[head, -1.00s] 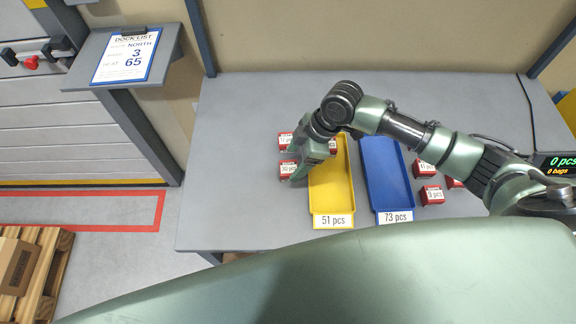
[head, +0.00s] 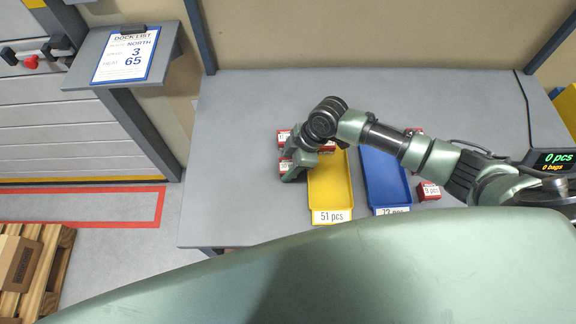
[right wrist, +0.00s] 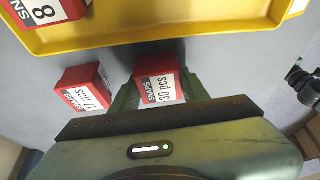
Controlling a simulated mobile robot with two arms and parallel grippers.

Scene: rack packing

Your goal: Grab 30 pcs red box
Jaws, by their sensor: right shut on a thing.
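The red box labelled 30 pcs (right wrist: 160,88) sits between the fingers of my right gripper (right wrist: 160,100) in the right wrist view. The gripper is shut on it. In the head view my right gripper (head: 293,172) is low at the left side of the yellow tray, and the box (head: 284,166) is mostly hidden behind it. A red box labelled 17 pcs (right wrist: 84,90) stands beside it on the table, apart from the gripper. My left gripper is not in view.
The yellow tray (head: 331,200) marked 51 pcs and the blue tray (head: 386,185) stand side by side on the grey table (head: 225,200). More red boxes lie around them, one marked 9 pcs (head: 429,191). A display (head: 553,160) reads 0 pcs. The table's left part is clear.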

